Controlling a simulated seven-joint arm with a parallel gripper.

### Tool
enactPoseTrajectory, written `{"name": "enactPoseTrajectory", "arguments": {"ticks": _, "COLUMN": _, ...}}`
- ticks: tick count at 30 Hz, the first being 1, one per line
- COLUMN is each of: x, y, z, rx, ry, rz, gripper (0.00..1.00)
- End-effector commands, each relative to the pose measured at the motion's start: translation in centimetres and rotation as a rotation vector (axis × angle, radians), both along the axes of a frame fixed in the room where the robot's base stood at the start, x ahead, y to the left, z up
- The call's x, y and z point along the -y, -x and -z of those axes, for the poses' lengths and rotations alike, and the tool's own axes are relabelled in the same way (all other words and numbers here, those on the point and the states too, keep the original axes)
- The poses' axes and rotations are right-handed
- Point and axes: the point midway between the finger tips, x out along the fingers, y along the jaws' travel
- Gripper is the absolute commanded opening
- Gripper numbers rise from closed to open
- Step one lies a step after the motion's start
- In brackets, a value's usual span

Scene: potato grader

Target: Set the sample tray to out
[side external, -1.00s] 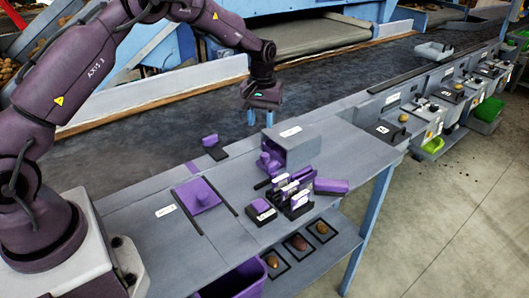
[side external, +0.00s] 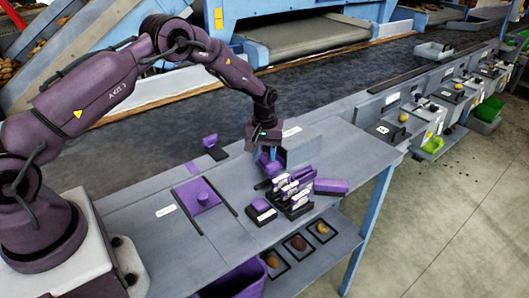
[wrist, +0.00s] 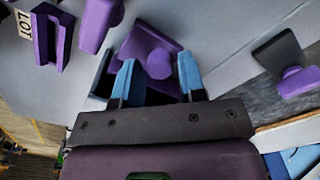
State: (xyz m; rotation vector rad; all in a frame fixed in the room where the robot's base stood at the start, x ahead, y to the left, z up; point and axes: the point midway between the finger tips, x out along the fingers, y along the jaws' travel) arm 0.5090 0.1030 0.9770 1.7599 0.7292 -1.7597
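A flat purple plate with an upright knob (side external: 197,195) lies between two black rails on the bench, left of my gripper. No readable label shows which purple piece is the sample tray.
A rack of purple-and-white holders (side external: 292,192) stands close in front of the gripper, beside a purple block (side external: 331,187). A small purple handle on a dark base (side external: 214,147) is behind left. Potatoes lie on a lower shelf (side external: 335,247). The dark belt runs behind.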

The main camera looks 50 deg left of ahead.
Motion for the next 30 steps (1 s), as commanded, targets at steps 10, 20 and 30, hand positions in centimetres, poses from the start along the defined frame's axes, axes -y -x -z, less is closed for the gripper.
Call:
{"name": "enactPoseTrajectory", "arguments": {"ticks": 10, "x": 0.0, "y": 0.0, "z": 0.3, "rx": 0.000, "ry": 0.000, "rz": 0.000, "gripper": 0.35}}
{"name": "enactPoseTrajectory", "arguments": {"ticks": 20, "x": 0.0, "y": 0.1, "z": 0.3, "rx": 0.000, "ry": 0.000, "rz": 0.000, "gripper": 0.00}}
{"name": "enactPoseTrajectory", "arguments": {"ticks": 30, "x": 0.0, "y": 4.9, "z": 0.3, "rx": -0.003, "ry": 0.001, "rz": 0.002, "gripper": 0.00}}
